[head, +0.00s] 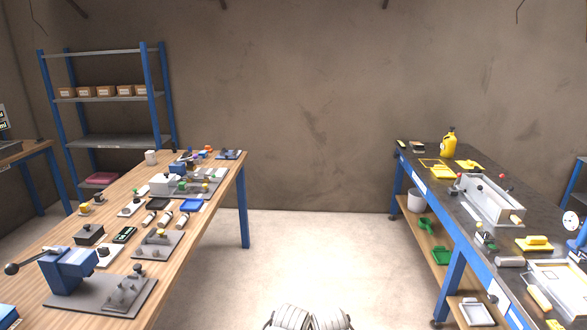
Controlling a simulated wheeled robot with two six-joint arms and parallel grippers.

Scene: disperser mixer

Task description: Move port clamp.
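I cannot tell for sure which part is the port clamp; many small fixtures share the benches. On the left wooden bench (62,232), a blue block-shaped device (68,272) with a black-knobbed lever stands on a grey plate (140,291) at the near end. Small knobbed metal fittings (122,290) sit on that plate beside it. Behind it is another grey plate (145,247) with a yellow-topped fitting (161,234). Two pale ribbed parts, apparently mine, show at the bottom centre. Neither gripper's fingers are visible.
The right dark-topped bench (421,163) holds a clear-walled box (489,202), a yellow jug (449,143) and a gauge (570,220). A shelving rack (106,98) stands behind left. The floor between the benches is clear.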

